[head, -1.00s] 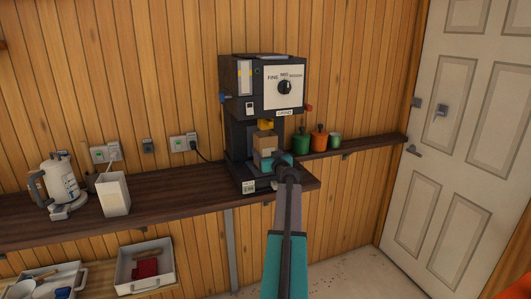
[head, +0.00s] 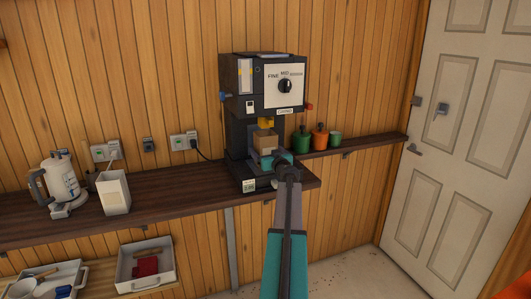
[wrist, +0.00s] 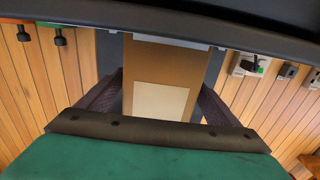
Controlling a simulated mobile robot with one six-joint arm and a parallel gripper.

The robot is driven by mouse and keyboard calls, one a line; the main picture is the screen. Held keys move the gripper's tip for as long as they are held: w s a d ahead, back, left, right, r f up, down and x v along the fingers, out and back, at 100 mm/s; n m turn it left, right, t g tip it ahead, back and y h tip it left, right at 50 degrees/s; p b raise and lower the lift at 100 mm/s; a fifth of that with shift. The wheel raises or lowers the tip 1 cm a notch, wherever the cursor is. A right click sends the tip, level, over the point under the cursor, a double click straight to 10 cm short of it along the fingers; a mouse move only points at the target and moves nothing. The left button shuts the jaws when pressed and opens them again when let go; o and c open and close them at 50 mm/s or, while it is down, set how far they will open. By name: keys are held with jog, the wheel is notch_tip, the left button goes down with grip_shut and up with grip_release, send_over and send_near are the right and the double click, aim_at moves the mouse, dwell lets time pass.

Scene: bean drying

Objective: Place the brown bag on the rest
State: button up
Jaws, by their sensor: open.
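The brown bag (head: 264,141) stands upright in the bay of the black grinder, below a yellow spout (head: 264,122). In the wrist view the bag (wrist: 160,62) shows a pale label facing me. My gripper (head: 277,156) reaches into the front of the bay. In the wrist view its two dark fingers (wrist: 160,98) are open, one on each side of the bag. The bag's base and what lies right under it are hidden by my gripper, so I cannot tell what bears it. The rest cannot be made out for certain.
The grinder (head: 240,75) stands on the right end of a dark wooden counter (head: 160,203). A white kettle (head: 62,180) and white container (head: 114,192) stand to the left. Green and orange canisters (head: 319,137) line a narrow shelf at right. A lower tray (head: 128,268) holds a red item.

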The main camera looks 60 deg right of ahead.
jog(key=shift+b+v, duration=0.85)
jog(key=shift+v, duration=5.15)
